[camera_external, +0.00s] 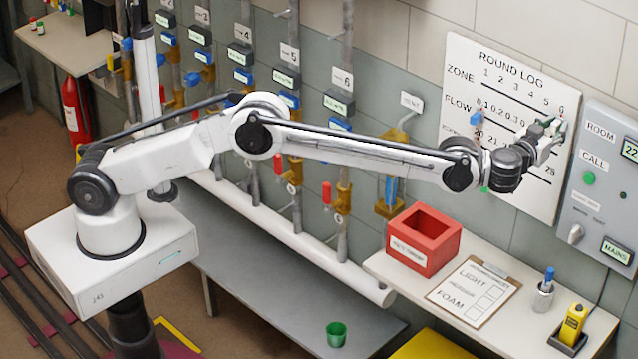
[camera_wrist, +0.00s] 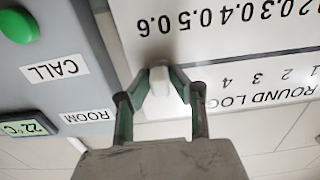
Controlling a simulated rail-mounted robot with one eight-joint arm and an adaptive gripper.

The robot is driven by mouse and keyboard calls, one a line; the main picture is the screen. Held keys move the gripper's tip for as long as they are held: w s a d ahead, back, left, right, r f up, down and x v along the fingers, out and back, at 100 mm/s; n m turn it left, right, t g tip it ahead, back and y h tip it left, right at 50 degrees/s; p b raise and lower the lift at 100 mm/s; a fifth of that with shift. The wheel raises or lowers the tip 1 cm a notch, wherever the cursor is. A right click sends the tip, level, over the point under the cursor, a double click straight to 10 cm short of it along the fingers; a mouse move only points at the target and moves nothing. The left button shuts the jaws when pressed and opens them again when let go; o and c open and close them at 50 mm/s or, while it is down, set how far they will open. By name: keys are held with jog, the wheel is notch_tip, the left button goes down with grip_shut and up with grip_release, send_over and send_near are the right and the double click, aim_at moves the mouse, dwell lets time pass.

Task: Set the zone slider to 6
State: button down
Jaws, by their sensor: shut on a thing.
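The white round log board (camera_external: 505,110) hangs on the wall and has a zone scale from 1 to 6 along its top. My gripper (camera_external: 556,128) is at the board's right side, just below the 6. In the wrist view, which shows the board upside down, my gripper (camera_wrist: 160,78) is shut on a small pale knob, the zone slider (camera_wrist: 159,90). The slider is at the end of the zone line beyond the 4, around the 6. My fingers hide the 5 and 6 there, so the exact alignment cannot be told.
A blue flow knob (camera_external: 476,118) sits at the flow scale's left end. A grey panel (camera_external: 600,185) with a green call button (camera_external: 589,178) stands close right of the board. Below are a red box (camera_external: 424,240), a clipboard (camera_external: 474,291) and a yellow device (camera_external: 573,325).

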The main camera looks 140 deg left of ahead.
jog(key=shift+w+r, duration=0.1)
jog(key=shift+r, duration=0.05)
jog(key=c, duration=1.6)
grip_release()
jog(key=shift+w, duration=0.15)
jog(key=shift+c, duration=0.2)
jog(key=shift+d, duration=0.1)
jog(key=d, duration=1.2)
jog(key=shift+w, duration=0.3)
